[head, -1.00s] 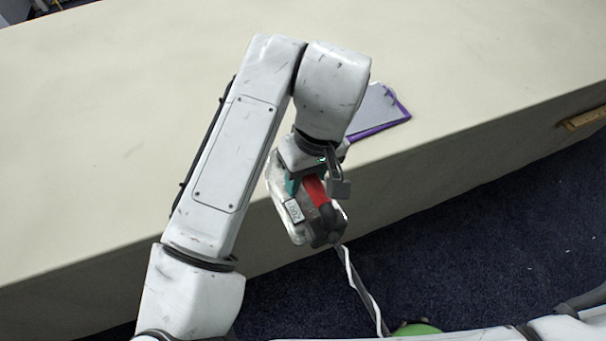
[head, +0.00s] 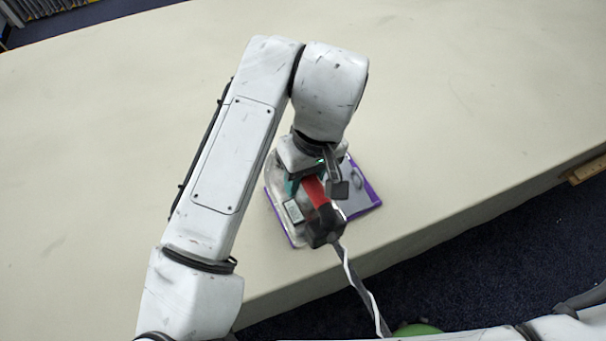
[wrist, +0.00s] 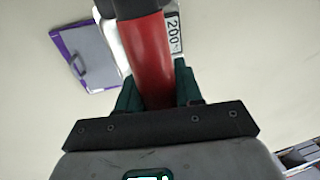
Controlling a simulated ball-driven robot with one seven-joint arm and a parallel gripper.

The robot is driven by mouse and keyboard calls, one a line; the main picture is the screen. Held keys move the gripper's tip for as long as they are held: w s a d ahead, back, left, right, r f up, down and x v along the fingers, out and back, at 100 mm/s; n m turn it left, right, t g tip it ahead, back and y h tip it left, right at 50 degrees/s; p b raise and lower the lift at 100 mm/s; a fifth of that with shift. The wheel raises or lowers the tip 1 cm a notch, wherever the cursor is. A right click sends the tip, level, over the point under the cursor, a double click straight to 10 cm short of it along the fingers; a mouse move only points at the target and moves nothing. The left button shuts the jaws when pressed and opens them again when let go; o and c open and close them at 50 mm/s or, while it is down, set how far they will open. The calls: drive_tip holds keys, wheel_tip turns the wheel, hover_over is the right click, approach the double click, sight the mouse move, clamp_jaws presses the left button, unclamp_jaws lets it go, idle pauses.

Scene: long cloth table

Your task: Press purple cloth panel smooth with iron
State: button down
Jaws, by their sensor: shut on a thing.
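The iron (head: 292,209) has a red handle, a pale body and a white label reading 200. My gripper (head: 312,182) is shut on its handle; in the wrist view the teal fingers (wrist: 158,90) lie on either side of the red handle (wrist: 145,55). The purple-edged panel (head: 372,193) lies on the table with a grey face and a grey loop-like piece on it. The iron overlaps and hides its left part in the head view. In the wrist view the panel (wrist: 60,40) shows left of the iron. Whether the iron touches it cannot be told.
The long pale cloth table (head: 450,110) is largely bare around the panel. Its front edge runs below the iron, with dark blue carpet (head: 460,290) beyond. A striped cord (head: 360,285) hangs from the iron's rear. A wooden piece (head: 588,171) sits at the table's right side.

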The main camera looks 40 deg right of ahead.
sight(305, 194)
drive_tip(key=shift+w+d+f, duration=0.1)
drive_tip(key=shift+d, duration=0.1)
wheel_tip(305, 194, down, 5)
drive_tip(key=b, duration=0.5)
drive_tip(key=shift+f, duration=0.15)
drive_tip(key=shift+f+b, duration=0.5)
drive_tip(key=shift+f, duration=0.25)
idle(2.5)
drive_tip(key=shift+r, duration=0.1)
wheel_tip(305, 194, up, 7)
drive_tip(key=p, duration=0.6)
drive_tip(key=shift+p, duration=0.3)
